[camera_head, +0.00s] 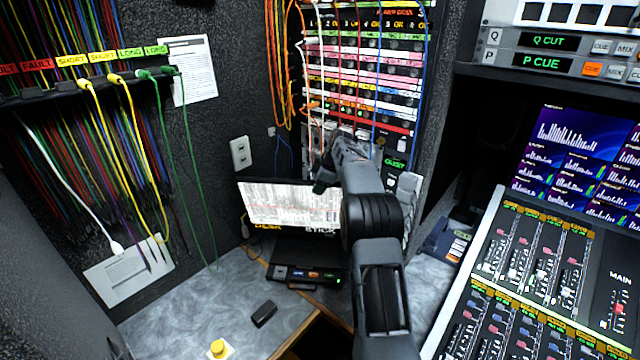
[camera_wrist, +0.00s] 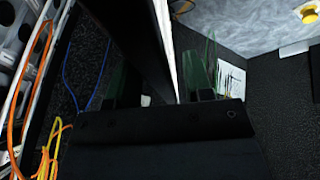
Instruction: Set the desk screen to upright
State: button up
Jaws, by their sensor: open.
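The desk screen (camera_head: 275,205) stands at the back of the grey desk, its lit face showing a pale picture. Its tilt is hard to judge, but it seems to lean back a little. My gripper (camera_head: 322,182) is at the screen's upper right edge, partly hidden by my own arm. In the wrist view, the screen's dark edge (camera_wrist: 135,40) runs between the two greenish fingers of my open gripper (camera_wrist: 160,78). I cannot tell whether either finger touches it. My arm covers the screen's right end.
A button box (camera_head: 305,275) sits in front of the screen. A small black block (camera_head: 263,314) and a yellow button (camera_head: 218,348) are nearer. A cable-filled patch rack (camera_head: 365,75) rises behind. A mixing console (camera_head: 540,270) is at right. The left desk is mostly clear.

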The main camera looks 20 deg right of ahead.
jog(key=shift+c, duration=0.4)
grip_shut()
